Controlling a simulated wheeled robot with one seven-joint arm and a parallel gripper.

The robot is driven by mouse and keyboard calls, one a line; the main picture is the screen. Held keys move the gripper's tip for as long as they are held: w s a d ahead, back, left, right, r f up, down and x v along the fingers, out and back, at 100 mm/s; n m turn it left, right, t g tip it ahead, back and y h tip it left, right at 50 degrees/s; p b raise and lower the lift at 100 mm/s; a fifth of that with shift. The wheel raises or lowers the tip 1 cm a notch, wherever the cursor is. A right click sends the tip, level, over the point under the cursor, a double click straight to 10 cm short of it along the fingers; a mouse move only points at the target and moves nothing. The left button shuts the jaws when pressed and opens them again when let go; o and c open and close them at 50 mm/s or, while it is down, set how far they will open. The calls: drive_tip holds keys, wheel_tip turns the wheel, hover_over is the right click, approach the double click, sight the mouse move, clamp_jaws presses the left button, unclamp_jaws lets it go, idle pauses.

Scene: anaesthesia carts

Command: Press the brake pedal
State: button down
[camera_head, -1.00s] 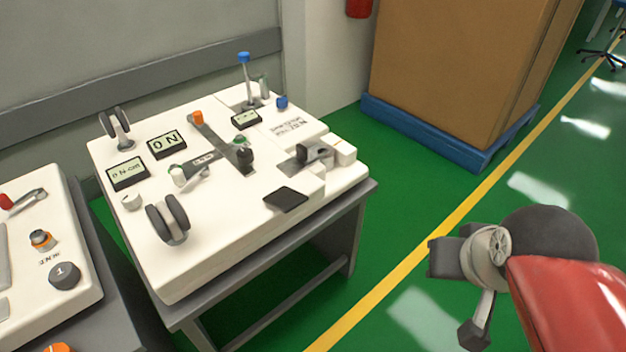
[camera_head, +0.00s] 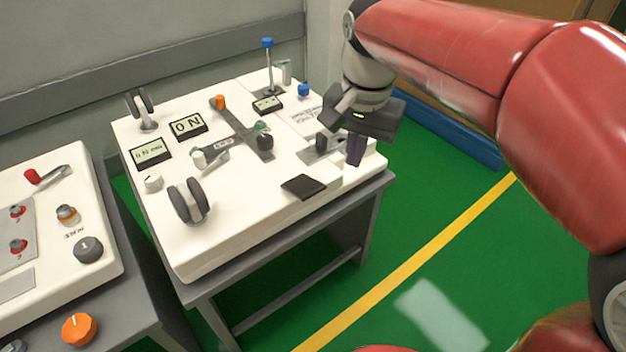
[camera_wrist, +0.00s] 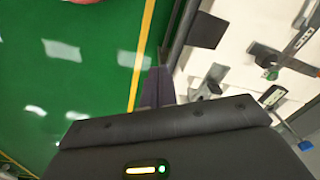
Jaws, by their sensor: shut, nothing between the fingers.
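A flat black pad (camera_head: 303,187), which looks like the pedal, sits at the front edge of the white panel (camera_head: 240,222). It also shows at the top of the wrist view (camera_wrist: 208,30). I see no readable label on it. My gripper (camera_head: 355,150) is shut and empty, fingers pointing down. It is at the panel's right front corner, right of the pad and apart from it. In the wrist view my closed fingers (camera_wrist: 158,88) lie beside the panel's edge. My gripper hides part of the panel's right end.
A black lever (camera_head: 322,143) stands close to my fingers. Two twin-wheel casters (camera_head: 189,201), a green-marked cross lever (camera_head: 240,133) and a blue-topped rod (camera_head: 268,65) stand on the panel. A second panel (camera_head: 60,270) is at left.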

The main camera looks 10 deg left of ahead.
drive_tip(key=g, duration=0.2)
approach(312, 188)
drive_tip(key=shift+s+r+m, duration=0.25)
drive_tip(key=shift+r+m, duration=0.15)
drive_tip(key=shift+f, duration=0.1)
drive_tip(key=f+b, duration=0.4)
drive_tip(key=b, duration=0.1)
drive_tip(key=f+b, duration=0.2)
drive_tip(key=shift+s+a+f, duration=0.1)
drive_tip(key=shift+s+f, duration=0.25)
drive_tip(key=shift+f, duration=0.05)
drive_tip(key=shift+f, duration=0.1)
